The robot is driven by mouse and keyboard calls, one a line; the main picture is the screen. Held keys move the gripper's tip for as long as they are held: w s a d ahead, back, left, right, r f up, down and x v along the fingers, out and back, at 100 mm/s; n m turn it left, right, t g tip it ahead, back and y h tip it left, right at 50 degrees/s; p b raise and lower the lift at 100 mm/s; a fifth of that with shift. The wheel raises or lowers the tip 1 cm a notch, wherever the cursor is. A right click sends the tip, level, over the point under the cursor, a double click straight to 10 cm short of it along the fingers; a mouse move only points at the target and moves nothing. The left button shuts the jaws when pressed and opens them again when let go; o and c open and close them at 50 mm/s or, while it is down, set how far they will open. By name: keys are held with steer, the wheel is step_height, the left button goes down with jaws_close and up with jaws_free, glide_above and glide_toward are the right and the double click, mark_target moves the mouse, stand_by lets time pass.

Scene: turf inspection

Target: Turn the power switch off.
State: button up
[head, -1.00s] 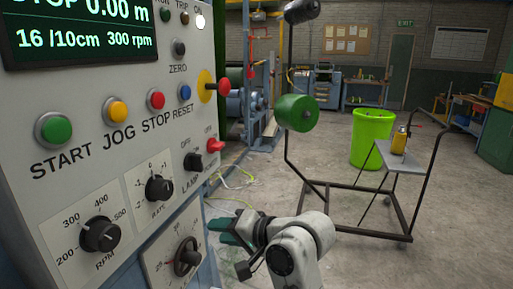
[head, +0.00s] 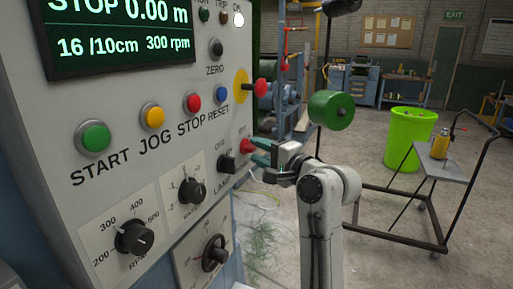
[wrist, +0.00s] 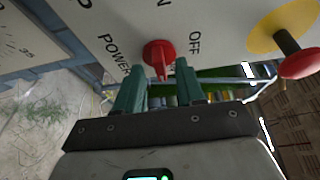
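The power switch is a red rotary knob (head: 247,146) on the right edge of the grey control panel (head: 140,190). In the wrist view, the red knob (wrist: 158,55) has the labels POWER and OFF around it, and a partly cut-off label ending in N. My gripper (head: 256,151) is at the panel's right edge, close to the knob. In the wrist view, its two green fingers (wrist: 160,70) are apart, one on each side of the knob's ridge. I cannot tell whether they touch it. The white ON light (head: 238,19) looks lit.
A red mushroom button (head: 261,88) on a yellow disc sits above the switch, and the black LAMP knob (head: 227,164) is just left and below. A green roller (head: 331,110) on a cart frame, a lime bin (head: 408,140) and open floor lie to the right.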

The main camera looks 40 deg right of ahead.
steer(key=shift+w, duration=0.85)
steer(key=shift+c, duration=0.2)
jaws_close()
